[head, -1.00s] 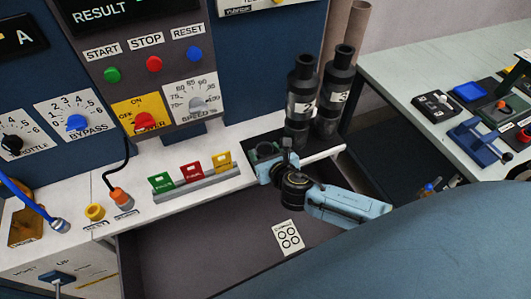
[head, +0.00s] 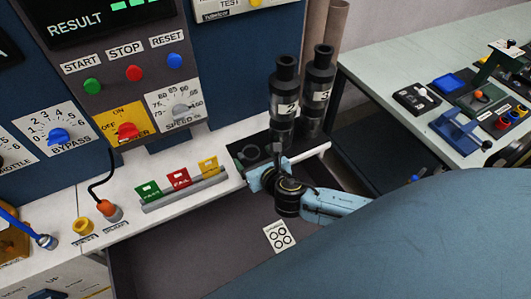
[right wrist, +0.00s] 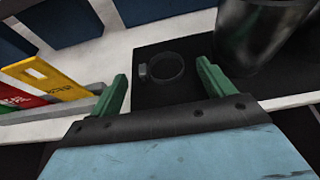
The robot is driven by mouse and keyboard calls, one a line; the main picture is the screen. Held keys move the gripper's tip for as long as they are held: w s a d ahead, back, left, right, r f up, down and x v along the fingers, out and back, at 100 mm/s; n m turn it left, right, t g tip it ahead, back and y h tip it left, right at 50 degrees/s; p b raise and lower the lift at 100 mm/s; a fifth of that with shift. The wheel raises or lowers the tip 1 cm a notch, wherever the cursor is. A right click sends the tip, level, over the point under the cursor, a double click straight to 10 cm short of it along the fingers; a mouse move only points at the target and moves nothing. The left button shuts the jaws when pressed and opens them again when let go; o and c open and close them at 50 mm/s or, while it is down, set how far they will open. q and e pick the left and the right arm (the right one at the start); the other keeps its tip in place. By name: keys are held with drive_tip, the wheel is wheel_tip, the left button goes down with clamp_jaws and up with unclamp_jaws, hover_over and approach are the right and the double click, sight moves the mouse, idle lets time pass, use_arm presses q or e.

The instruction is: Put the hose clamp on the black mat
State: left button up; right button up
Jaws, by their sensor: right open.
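The hose clamp (right wrist: 165,68) is a dark ring with a small block on its left side. In the right wrist view it lies flat on the black mat (right wrist: 150,97). In the head view the mat (head: 236,149) lies at the bench's right end, and the clamp is hard to make out there. My right gripper (head: 266,168) is over the bench's front edge, beside the mat. Its green fingers are open and empty, and in the right wrist view the clamp shows between and beyond their tips. My left gripper is not in view.
Two black tubes (head: 284,105) stand upright close behind the gripper. A rail with green, red and yellow tags (head: 180,178) is left of the mat. An open drawer (head: 185,250) with a white card (head: 279,236) lies below. A side table (head: 380,75) holds several devices.

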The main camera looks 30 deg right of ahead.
drive_tip(key=v, duration=0.9)
drive_tip(key=shift+s+r+p, duration=0.15)
drive_tip(key=shift+s+p, duration=0.15)
drive_tip(key=shift+p, duration=0.15)
